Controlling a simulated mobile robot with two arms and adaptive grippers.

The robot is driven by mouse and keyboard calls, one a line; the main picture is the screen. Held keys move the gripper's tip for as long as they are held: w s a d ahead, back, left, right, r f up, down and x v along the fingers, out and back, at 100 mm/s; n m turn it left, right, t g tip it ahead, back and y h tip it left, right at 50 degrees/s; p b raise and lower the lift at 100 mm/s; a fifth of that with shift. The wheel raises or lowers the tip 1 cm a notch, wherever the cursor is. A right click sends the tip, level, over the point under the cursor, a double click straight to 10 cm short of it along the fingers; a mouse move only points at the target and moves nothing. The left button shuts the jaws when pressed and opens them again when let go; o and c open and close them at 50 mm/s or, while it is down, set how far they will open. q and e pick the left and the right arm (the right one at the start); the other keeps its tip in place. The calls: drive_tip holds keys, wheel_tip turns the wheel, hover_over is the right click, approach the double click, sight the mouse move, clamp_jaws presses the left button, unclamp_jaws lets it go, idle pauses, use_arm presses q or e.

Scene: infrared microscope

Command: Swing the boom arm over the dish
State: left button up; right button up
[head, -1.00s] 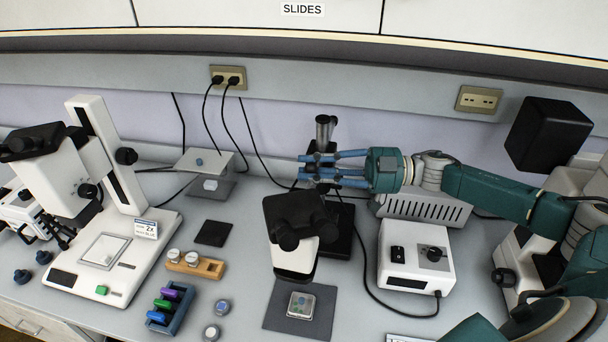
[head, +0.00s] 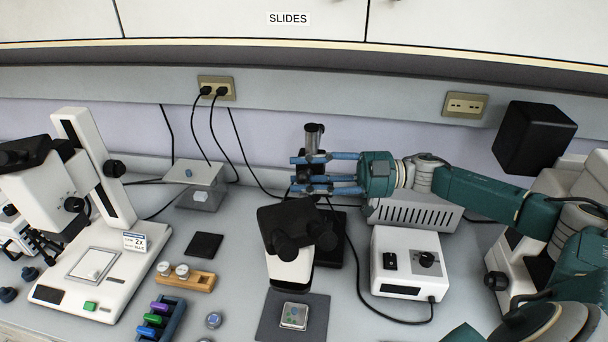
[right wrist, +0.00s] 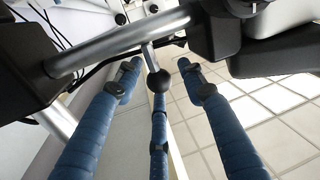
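The boom stand has a dark upright post (head: 313,136) and carries a black-and-white microscope head (head: 289,270). My left gripper is not in view.
A white control box (head: 408,262) with a cable stands right of the boom stand, a vented grey box (head: 413,212) behind it. On the left are a large white microscope (head: 100,280), a wooden holder (head: 186,279) and a vial rack (head: 170,322). The wall is close behind.

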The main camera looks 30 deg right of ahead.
drive_tip(key=v, duration=1.2)
drive_tip(key=shift+r, duration=0.1)
drive_tip(key=shift+r, duration=0.1)
